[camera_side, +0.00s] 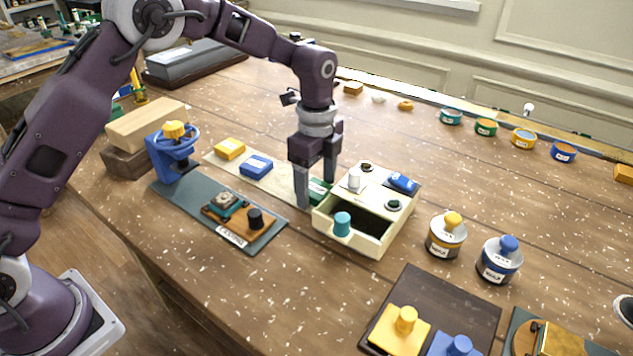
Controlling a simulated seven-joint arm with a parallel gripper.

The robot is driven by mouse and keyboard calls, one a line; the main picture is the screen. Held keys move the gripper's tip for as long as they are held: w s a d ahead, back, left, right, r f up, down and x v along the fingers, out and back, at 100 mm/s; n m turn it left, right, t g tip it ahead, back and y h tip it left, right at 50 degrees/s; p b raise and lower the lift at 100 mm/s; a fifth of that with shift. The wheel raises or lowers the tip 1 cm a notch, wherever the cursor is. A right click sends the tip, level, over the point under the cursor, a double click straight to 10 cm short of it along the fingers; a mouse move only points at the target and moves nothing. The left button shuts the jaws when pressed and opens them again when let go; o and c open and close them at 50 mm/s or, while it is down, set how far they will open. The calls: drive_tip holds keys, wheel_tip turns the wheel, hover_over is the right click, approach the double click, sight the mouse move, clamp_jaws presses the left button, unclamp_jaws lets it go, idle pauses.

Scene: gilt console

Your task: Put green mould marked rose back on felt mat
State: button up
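A green mould (319,188) sits low between the fingers of my gripper (316,194), at the right end of a pale mat (279,184) and close against the cream box. One finger partly hides it, and I cannot read its marking. The fingers stand apart on either side of it; whether they press on it is not clear. A yellow mould (230,148) and a blue mould (256,166) lie on the pale mat to the left. I cannot tell whether the green mould rests on the mat or is slightly raised.
The cream box (350,239) has an open drawer with a teal knob (342,224); small items stand on top. A dark green mat (178,196) with a blue press (172,160) lies left. Yellow (446,234) and blue-topped jars (500,259) stand right. A dark board (450,293) lies in front.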

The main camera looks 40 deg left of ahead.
sight(316, 188)
wheel_tip(316, 188, up, 12)
drive_tip(key=shift+r, duration=0.25)
drive_tip(key=s+a+r+n+t, duration=0.1)
drive_tip(key=s+a+r+n, duration=0.1)
drive_tip(key=s+r+n, duration=0.4)
drive_tip(key=s+a+r+n+t, duration=0.1)
drive_tip(key=s+a+r, duration=0.25)
drive_tip(key=s, duration=0.35)
drive_tip(key=s+a+f+n+t, duration=0.1)
drive_tip(key=s+f+n, duration=0.1)
drive_tip(key=s+n, duration=0.3)
drive_tip(key=s+a+f+n+t, duration=0.1)
drive_tip(key=s+n, duration=0.5)
drive_tip(key=s, duration=0.8)
drive_tip(key=shift+s+a+f+t, duration=0.15)
drive_tip(key=shift+a+f+t, duration=0.15)
drive_tip(key=shift+f+t, duration=0.55)
